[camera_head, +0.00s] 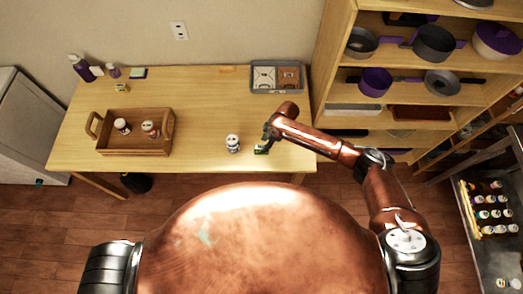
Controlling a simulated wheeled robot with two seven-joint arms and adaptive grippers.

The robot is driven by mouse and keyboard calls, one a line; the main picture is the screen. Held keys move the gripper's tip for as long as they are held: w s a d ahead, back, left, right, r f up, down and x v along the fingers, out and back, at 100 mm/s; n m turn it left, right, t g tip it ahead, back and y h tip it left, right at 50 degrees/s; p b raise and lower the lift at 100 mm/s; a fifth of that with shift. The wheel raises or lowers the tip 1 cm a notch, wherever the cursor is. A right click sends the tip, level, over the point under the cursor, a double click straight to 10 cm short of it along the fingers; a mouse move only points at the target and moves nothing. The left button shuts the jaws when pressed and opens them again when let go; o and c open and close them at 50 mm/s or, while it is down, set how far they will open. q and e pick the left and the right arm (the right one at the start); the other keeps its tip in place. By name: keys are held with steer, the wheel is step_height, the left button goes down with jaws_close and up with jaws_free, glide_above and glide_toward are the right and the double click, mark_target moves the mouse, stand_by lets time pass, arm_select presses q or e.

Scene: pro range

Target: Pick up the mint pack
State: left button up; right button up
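A small dark green pack (260,150), which looks like the mint pack, is at the front right of the wooden table (205,115). My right gripper (266,141) reaches in from the right and points down right at the pack. Its fingers are small and dark here, so I cannot tell whether they are open or closed on the pack, or whether the pack is lifted. My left gripper is out of view.
A white bottle (233,144) stands just left of the pack. A wooden crate (137,112) with bottles is on the table's left. A grey tray (277,91) is behind the gripper. Purple bottles (82,69) stand back left. A shelf (345,18) with pans rises at right.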

steer(key=shift+b+x, duration=2.55)
steer(key=shift+x, duration=0.55)
steer(key=shift+c, duration=1.2)
steer(key=shift+f, duration=0.4)
jaws_close()
steer(key=shift+r, duration=0.1)
